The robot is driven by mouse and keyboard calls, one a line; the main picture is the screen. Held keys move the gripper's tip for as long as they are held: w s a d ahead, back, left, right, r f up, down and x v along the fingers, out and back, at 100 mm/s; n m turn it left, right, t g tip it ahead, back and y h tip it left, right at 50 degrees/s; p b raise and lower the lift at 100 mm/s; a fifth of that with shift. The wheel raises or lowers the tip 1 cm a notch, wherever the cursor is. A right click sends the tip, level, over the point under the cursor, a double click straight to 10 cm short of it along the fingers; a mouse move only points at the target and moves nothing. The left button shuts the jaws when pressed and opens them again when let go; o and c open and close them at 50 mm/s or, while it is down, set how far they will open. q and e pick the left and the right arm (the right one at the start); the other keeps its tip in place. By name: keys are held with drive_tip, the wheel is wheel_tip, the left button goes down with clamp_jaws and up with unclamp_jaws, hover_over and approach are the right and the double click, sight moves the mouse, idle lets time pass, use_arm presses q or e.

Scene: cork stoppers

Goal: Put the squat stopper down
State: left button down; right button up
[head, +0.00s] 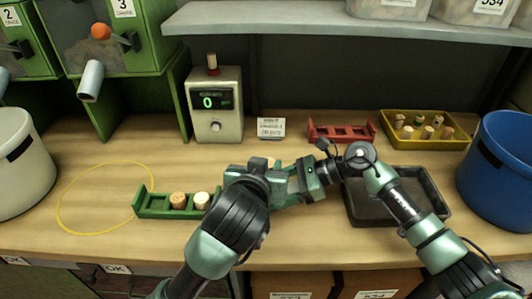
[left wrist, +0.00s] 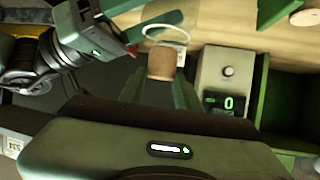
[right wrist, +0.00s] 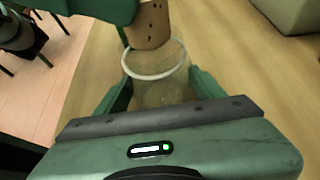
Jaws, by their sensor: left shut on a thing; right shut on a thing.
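My left gripper (left wrist: 160,82) is shut on a short, wide cork stopper (left wrist: 161,63). This stopper also shows in the right wrist view (right wrist: 148,24), where its end is close to the rim of a clear jar (right wrist: 160,80). I cannot tell whether they touch. My right gripper (right wrist: 160,100) is shut around the jar. The jar's pale rim also shows in the left wrist view (left wrist: 165,33). In the head view both grippers meet above the middle of the bench, and my arms largely hide what they hold.
A green rack (head: 150,206) holds two stoppers, left of my grippers. A dark tray (head: 440,205) is at right. Behind stand a red rack (head: 342,132), a yellow tray of stoppers (head: 460,141) and a meter (head: 215,115) reading 0. A yellow ring (head: 62,195) marks clear bench at left.

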use_arm(q)
drive_tip(key=shift+f, duration=1.15)
drive_tip(key=c, duration=0.9)
unclamp_jaws()
drive_tip(key=shift+r, duration=0.1)
wheel_tip(320, 180, up, 7)
drive_tip(key=shift+f, duration=0.1)
